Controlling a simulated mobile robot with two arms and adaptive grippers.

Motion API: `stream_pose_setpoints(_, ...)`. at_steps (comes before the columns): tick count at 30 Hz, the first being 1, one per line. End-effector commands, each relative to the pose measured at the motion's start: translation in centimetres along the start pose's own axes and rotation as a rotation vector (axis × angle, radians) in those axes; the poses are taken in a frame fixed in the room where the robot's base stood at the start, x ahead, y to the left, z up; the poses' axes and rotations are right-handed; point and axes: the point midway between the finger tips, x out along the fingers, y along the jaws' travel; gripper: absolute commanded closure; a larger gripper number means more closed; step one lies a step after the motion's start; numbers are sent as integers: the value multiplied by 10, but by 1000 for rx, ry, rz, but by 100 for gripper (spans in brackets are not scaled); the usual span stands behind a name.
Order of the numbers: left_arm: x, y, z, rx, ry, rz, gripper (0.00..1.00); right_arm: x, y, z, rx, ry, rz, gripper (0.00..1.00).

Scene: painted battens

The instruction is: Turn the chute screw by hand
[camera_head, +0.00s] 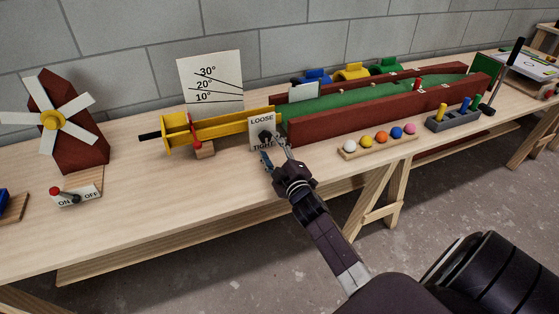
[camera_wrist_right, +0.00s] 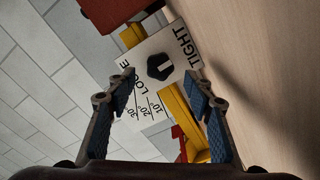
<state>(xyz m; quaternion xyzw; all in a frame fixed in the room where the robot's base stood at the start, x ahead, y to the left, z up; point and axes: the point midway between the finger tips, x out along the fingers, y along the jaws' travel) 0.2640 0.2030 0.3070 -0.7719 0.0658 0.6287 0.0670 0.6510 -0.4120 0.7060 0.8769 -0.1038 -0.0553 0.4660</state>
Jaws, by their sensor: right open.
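The chute screw is a dark knob on a white plate marked LOOSE and TIGHT (camera_head: 261,121). In the right wrist view the knob (camera_wrist_right: 159,66) sits beyond and between my open fingers, with nothing between the fingertips. My right gripper (camera_head: 274,151) is open in front of the plate, close to it. Whether a finger touches the plate I cannot tell. The yellow chute (camera_head: 233,128) runs left from behind the plate and also shows in the wrist view (camera_wrist_right: 181,105). A white angle card (camera_head: 211,83) marked 10°, 20° and 30° stands behind the chute. My left gripper is not in view.
A red-walled green lane (camera_head: 345,103) extends right of the plate. A rack of coloured balls (camera_head: 378,144) and a grey peg holder (camera_head: 453,118) stand before it. A windmill (camera_head: 55,120) and an ON/OFF switch (camera_head: 75,195) are at left. The front tabletop between is clear.

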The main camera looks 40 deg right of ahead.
Motion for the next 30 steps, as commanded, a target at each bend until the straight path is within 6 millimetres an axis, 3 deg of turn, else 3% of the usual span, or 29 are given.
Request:
stream_pose_setpoints(6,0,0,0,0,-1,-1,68,-47,-2,1,0,-3,-3,52)
stream_pose_setpoints(12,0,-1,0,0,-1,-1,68,-75,-1,1,-1,-2,-2,52)
stream_pose_setpoints(18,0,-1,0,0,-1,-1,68,-84,0,0,-1,-2,-1,52)
stream_pose_setpoints(30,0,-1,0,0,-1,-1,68,-84,0,0,-1,-1,-1,52)
